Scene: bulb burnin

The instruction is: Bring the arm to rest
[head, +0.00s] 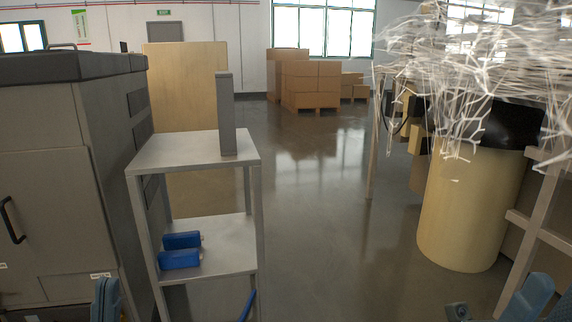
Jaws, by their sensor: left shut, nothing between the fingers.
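My left gripper (107,300) shows only in part at the bottom left edge, in front of the grey cabinet. It is shut and holds nothing. Blue-grey parts of my right arm show at the bottom right corner; its fingers are not in the picture.
A grey cabinet (45,190) with a black handle fills the left side. Beside it stands a metal shelf cart (180,152) with a grey upright post (226,115) on top and blue objects (180,259) below. A yellow cylinder (465,210) under tangled white strands stands right. The middle floor is clear.

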